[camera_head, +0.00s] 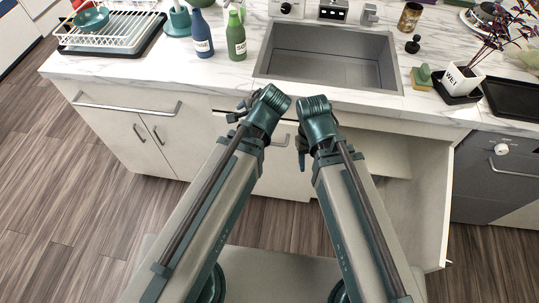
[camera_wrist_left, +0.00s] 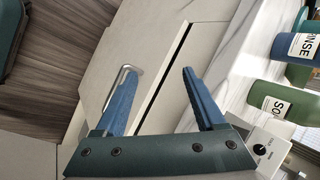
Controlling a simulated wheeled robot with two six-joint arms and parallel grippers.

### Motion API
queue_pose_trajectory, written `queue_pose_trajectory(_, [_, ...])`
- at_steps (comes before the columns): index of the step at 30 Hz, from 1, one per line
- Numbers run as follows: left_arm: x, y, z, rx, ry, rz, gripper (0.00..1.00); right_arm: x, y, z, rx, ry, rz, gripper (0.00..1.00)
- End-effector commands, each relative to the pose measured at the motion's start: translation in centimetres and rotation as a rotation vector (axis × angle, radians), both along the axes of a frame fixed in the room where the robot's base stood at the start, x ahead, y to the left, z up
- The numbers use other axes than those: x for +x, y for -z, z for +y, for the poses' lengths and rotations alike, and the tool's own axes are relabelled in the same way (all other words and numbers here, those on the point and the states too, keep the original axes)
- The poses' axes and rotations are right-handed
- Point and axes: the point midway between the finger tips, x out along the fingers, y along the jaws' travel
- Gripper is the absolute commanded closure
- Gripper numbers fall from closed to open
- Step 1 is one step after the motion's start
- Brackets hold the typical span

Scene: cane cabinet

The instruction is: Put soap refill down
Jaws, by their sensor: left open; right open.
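A green bottle (camera_head: 236,37) labelled with letters beginning "SO" stands upright on the counter left of the sink. It also shows in the left wrist view (camera_wrist_left: 285,97), at the right edge. A blue bottle (camera_head: 202,35) stands beside it, also in the wrist view (camera_wrist_left: 300,48). I cannot tell which one is the soap refill. My left gripper (camera_head: 242,106) is in front of the counter; in the wrist view its blue fingers (camera_wrist_left: 158,72) are spread with nothing between them. My right gripper (camera_head: 302,150) hangs before the cabinet, mostly hidden by its wrist; nothing held shows.
The grey sink (camera_head: 330,72) is empty. A white cabinet door (camera_head: 430,200) stands open at right, beside an open compartment. A dish rack (camera_head: 110,30) is at back left. A sponge (camera_head: 421,76) and a plant pot (camera_head: 461,80) are right of the sink. The counter's front left is clear.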

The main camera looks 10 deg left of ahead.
Motion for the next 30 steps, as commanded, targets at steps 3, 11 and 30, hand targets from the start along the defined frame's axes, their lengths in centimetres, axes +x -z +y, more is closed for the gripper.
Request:
queue_pose_trajectory(3, [-5.0, 2.8, -3.8, -0.242, -0.248, 0.121, 0.28, 0.0, 0.0, 0.0, 0.0, 0.0, 0.0, 0.5])
queue_pose_trajectory(11, [-11.0, 4.2, -8.5, -0.44, -0.536, 0.304, 0.28, 0.0, 0.0, 0.0, 0.0, 0.0, 0.0, 0.5])
queue_pose_trajectory(30, [-11.3, 3.7, -8.8, -0.451, -0.553, 0.316, 0.28, 0.0, -0.5, 0.0, 0.0, 0.0, 0.0, 0.5])
